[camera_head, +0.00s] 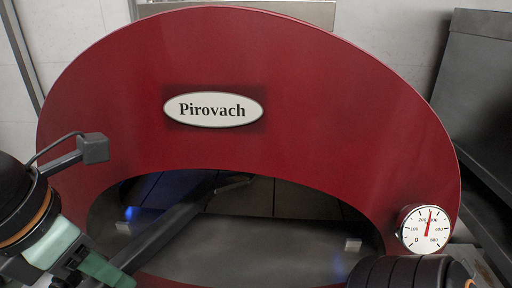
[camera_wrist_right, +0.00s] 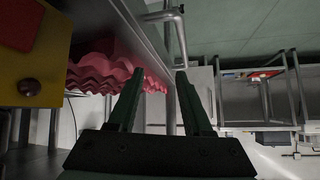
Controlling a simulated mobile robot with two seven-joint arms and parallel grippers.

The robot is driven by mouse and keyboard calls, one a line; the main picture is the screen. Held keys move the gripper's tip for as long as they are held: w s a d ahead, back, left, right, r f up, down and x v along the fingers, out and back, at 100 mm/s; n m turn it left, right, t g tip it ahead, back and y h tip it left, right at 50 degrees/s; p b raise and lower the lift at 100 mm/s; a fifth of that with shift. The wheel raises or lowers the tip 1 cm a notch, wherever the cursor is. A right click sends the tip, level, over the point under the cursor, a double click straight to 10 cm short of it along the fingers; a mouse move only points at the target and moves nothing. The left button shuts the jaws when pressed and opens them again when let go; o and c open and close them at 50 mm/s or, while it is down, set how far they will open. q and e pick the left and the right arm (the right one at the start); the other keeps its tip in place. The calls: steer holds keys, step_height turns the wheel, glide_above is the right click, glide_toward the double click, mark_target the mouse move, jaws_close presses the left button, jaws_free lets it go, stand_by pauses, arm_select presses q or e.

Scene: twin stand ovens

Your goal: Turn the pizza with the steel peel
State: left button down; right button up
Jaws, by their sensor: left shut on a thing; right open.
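The red oven (camera_head: 300,120) with the Pirovach plate fills the head view, its wide arched mouth low down. My left gripper (camera_head: 88,262) is at the lower left, in front of the mouth, shut on the dark handle of the peel (camera_head: 165,228). The handle runs up and right into the mouth. A small thin grey piece at its far end (camera_head: 234,184) shows dimly inside; its exact form is unclear. I cannot make out the pizza. My right gripper (camera_wrist_right: 159,74) is open and empty in the right wrist view; its fingers are outside the head view.
A round dial gauge (camera_head: 425,229) sits at the oven mouth's right, close to my right arm. A dark steel unit (camera_head: 478,75) stands at the right. In the right wrist view, a pink wavy thing (camera_wrist_right: 105,68) and a bent metal pipe (camera_wrist_right: 178,38) are near the fingers.

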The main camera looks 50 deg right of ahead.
arm_select(q)
steer(key=shift+r+b, duration=0.15)
steer(key=shift+b, duration=0.15)
arm_select(e)
steer(key=shift+f, duration=0.45)
arm_select(q)
steer(key=shift+b, duration=0.35)
arm_select(e)
steer(key=shift+d+f, duration=0.1)
steer(key=shift+f, duration=0.2)
steer(key=shift+w+r, duration=0.1)
